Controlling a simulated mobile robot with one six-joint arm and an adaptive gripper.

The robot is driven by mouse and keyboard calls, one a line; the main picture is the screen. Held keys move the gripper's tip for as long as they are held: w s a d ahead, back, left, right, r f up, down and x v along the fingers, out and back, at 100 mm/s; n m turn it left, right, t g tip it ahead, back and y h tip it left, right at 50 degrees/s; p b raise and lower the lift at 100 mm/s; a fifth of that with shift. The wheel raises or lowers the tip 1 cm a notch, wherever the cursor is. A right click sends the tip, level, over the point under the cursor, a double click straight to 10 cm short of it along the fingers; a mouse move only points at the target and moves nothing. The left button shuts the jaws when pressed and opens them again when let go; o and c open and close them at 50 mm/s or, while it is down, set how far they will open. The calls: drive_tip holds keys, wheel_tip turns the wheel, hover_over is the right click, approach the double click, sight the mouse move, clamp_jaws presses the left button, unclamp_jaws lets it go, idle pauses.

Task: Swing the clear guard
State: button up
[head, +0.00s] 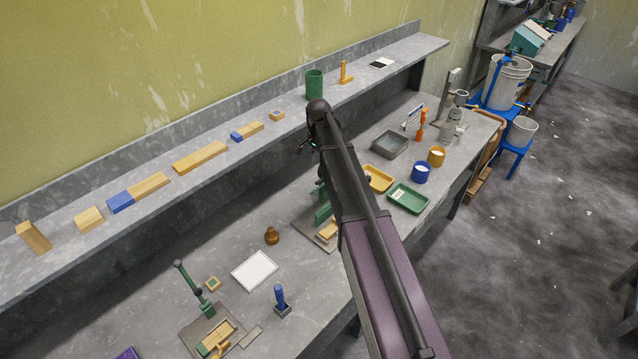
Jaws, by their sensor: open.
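I cannot make out a clear guard in the head view. At the upper right a white pail (507,82) sits in a blue frame (483,101) past the end of the bench. A second, smaller white pail (522,130) stands on a blue stool (511,161) beside it. My arm reaches up across the middle of the picture, over the bench and well left of the pails.
The grey bench (330,278) holds a green lever fixture (207,308), a white tray (255,271), a green tray (408,197) and blue and yellow cups. A raised shelf (226,133) carries wooden blocks and a green cup (314,85).

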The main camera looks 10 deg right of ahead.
drive_tip(key=shift+f+b, duration=3.95)
drive_tip(key=shift+f, duration=0.25)
